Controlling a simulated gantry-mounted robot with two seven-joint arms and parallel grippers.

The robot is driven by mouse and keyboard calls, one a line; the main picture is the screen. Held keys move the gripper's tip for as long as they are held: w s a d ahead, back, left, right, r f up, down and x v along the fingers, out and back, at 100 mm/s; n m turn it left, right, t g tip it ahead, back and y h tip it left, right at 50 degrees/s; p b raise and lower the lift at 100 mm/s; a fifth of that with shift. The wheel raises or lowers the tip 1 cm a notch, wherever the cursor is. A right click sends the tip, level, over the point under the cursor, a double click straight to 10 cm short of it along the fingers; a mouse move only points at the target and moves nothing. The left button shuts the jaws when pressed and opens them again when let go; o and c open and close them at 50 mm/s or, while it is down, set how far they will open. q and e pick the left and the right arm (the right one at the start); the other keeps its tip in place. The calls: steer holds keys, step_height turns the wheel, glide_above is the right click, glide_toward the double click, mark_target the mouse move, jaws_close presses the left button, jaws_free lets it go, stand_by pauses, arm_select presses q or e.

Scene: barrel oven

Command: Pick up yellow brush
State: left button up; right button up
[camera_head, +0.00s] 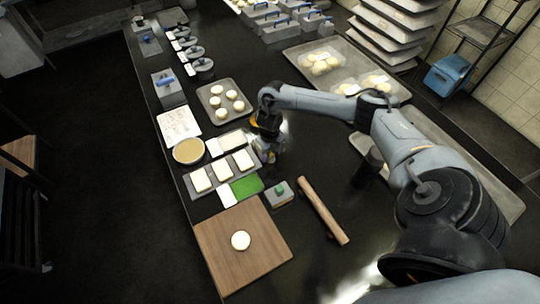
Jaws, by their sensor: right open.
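My right gripper (265,150) hangs low over the counter, to the right of the grey tray with pale squares. It is open; its fingers are small and dark in this view. A small yellow-orange patch (254,122) shows at the left side of the gripper and may be part of the yellow brush, but I cannot tell. No whole yellow brush can be made out. Part of the counter there is hidden by the gripper and wrist. My left gripper is not in view.
A grey tray with pale squares (192,187), a round tan bowl (188,151) and a tray of buns (213,103) lie near the gripper.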

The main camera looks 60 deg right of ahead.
steer(key=shift+f, duration=0.1)
steer(key=c, duration=0.8)
steer(key=shift+o, duration=0.2)
